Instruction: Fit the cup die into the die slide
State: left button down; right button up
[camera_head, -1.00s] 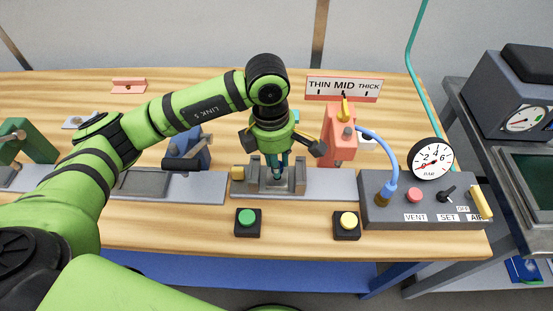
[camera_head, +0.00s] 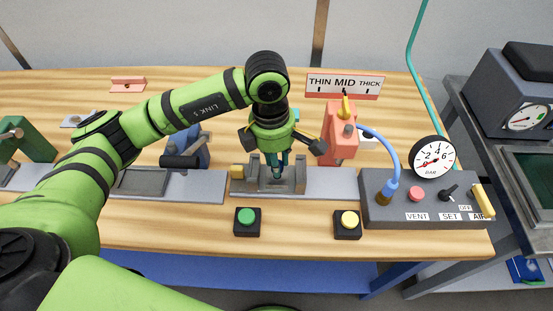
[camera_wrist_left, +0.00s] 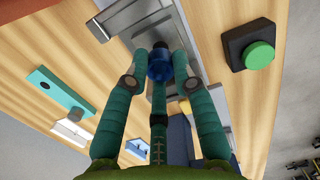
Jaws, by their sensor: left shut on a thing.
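My left gripper (camera_head: 272,168) points down over the grey die slide (camera_head: 296,184), with its fingertips between the slide's upright blocks. In the left wrist view its teal fingers (camera_wrist_left: 160,72) are closed around a dark blue round piece (camera_wrist_left: 160,62), which looks like the cup die. Grey metal of the slide (camera_wrist_left: 122,18) shows just beyond that piece. The fingers hide most of the piece in the head view. I cannot tell whether it is seated in the slide or held just above it. My right gripper is not in view.
A green button (camera_head: 247,221) and a yellow button (camera_head: 347,224) stand in front. An orange press (camera_head: 338,148) is right of the gripper. A control box (camera_head: 420,205) with a gauge (camera_head: 433,157) stands at the right. A dark blue fixture (camera_head: 188,150) is to the left.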

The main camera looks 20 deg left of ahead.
pick_arm(q)
jog(key=shift+b, duration=0.5)
dwell(0.9)
dwell(0.4)
jog(key=shift+f+b, duration=1.25)
jog(key=shift+b, duration=0.25)
jog(key=c, duration=0.9)
grip_release()
jog(key=shift+c, duration=0.2)
